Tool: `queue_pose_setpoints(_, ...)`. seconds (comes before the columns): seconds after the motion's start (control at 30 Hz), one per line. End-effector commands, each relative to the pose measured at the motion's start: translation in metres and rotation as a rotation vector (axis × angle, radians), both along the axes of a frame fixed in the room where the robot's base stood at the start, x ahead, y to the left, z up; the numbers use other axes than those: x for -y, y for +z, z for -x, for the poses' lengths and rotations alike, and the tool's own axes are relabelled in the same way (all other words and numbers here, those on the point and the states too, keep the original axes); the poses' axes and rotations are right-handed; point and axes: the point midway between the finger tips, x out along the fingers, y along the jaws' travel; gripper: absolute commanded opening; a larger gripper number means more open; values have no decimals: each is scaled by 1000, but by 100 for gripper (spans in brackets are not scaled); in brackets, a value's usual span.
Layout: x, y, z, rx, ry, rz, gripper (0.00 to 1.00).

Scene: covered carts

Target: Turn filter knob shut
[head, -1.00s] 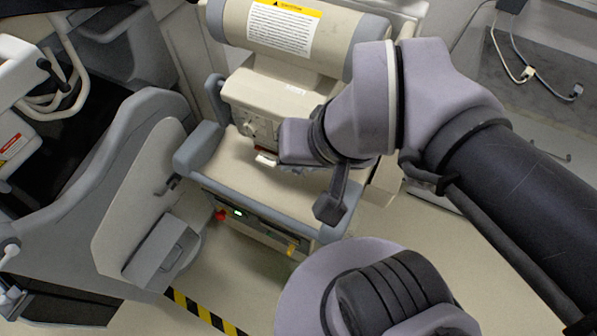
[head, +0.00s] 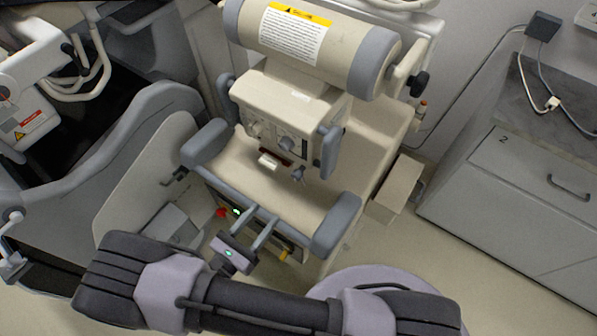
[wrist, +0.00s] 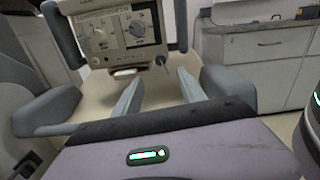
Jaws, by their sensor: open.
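My gripper (head: 262,219) is open and empty over the cart's front edge, below and apart from the panel. In the wrist view its fingers (wrist: 160,77) point toward the box.
A small metal lever (head: 299,174) hangs below the panel's right side, with a white tab (head: 268,160) to its left. Grey padded bumpers (head: 338,222) flank the cart's beige top. A grey cabinet (head: 520,190) stands at right.

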Motion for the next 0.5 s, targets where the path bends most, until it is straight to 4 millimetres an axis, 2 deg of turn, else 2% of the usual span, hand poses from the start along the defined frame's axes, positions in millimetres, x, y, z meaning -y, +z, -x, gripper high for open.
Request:
queue_pose_setpoints(0.3,61,-3,-75,-1,-9,-1,48)
queue_pose_setpoints(0.5,84,-2,-105,-1,-6,-2,48)
